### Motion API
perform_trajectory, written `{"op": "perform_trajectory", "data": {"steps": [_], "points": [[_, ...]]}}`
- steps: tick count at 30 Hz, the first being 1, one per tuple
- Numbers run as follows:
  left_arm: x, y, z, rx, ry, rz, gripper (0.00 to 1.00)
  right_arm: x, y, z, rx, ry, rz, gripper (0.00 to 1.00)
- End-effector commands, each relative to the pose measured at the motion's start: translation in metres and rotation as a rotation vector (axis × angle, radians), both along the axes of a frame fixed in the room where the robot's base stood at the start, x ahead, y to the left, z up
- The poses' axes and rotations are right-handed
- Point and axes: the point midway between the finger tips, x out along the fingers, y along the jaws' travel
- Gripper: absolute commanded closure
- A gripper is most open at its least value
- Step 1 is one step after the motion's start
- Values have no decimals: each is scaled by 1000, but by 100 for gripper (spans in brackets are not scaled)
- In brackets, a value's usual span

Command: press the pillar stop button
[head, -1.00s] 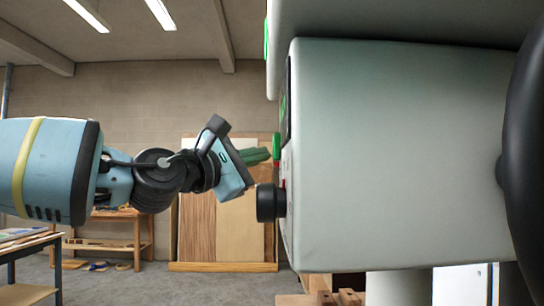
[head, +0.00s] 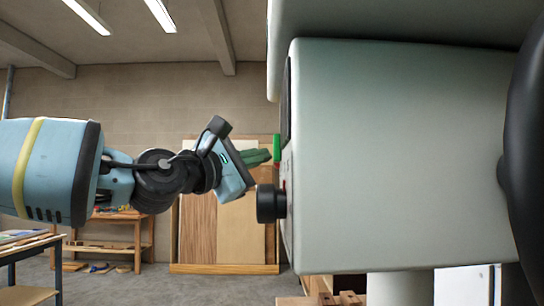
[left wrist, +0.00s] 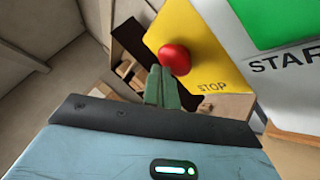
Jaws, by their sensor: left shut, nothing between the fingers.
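The stop button is a red dome (left wrist: 175,58) on a yellow plate (left wrist: 205,50) lettered STOP in the left wrist view. In the head view a small bit of red shows at the machine's left edge, just past my fingertips. My left gripper (head: 268,156) has green fingers, shut and empty, pointing right at the front of the pale grey machine housing (head: 400,160). In the left wrist view its fingertips (left wrist: 160,72) are at the button's lower left edge; I cannot tell if they touch it. My right gripper is not in view.
A green START panel (left wrist: 275,18) is beside the yellow plate. A black knob (head: 270,203) sticks out of the housing below my gripper. Wooden boards (head: 222,225) lean at the back wall. A workbench (head: 30,245) stands at the left.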

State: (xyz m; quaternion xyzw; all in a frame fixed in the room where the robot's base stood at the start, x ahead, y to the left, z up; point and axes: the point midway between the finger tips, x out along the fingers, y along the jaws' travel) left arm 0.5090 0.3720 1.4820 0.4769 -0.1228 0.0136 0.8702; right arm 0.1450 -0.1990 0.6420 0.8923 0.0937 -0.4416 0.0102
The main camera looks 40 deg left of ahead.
Motion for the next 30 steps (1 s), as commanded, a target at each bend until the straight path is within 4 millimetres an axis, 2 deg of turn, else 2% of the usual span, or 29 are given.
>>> {"op": "perform_trajectory", "data": {"steps": [8, 20, 30], "points": [[-9, 10, 1, -1, -2, 0, 100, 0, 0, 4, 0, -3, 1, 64], [-12, 13, 1, -1, -1, -1, 100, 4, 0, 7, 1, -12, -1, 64], [-31, 34, 3, -2, -4, 0, 100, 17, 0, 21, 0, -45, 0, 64]]}}
